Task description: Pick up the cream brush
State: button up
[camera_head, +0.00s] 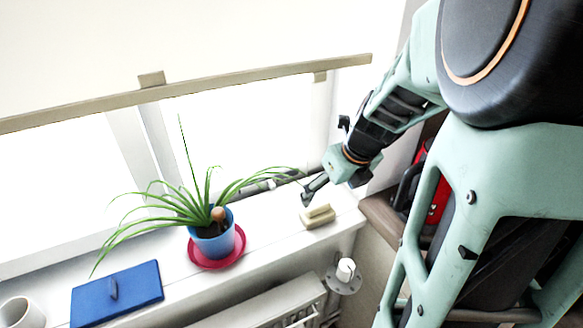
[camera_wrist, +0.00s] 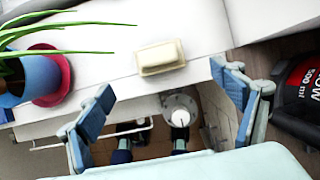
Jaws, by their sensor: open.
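The cream brush (camera_head: 317,216) is a small block lying on the white windowsill near its right end. In the wrist view the cream brush (camera_wrist: 161,56) lies near the sill's front edge, beyond and between the fingertips. My gripper (camera_head: 312,190) is above the brush in the head view, and one finger shows clearly there. In the wrist view my gripper (camera_wrist: 160,82) has its two blue-padded fingers wide apart. Nothing is between the pads, and the brush is apart from them.
A spiky green plant in a blue pot (camera_head: 212,240) on a red saucer (camera_head: 240,243) stands left of the brush. A radiator (camera_head: 270,310) and valve (camera_wrist: 180,114) sit below the sill.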

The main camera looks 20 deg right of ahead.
aim_at(319, 205)
jog(key=x, duration=0.5)
jog(key=shift+a, duration=0.15)
jog(key=shift+b+x, duration=0.3)
jog(key=shift+x, duration=2.6)
jog(key=shift+w, duration=0.1)
jog(key=shift+c, duration=0.4)
jog(key=c, duration=1.2)
jog(key=shift+o, duration=0.2)
jog(key=shift+r, duration=0.15)
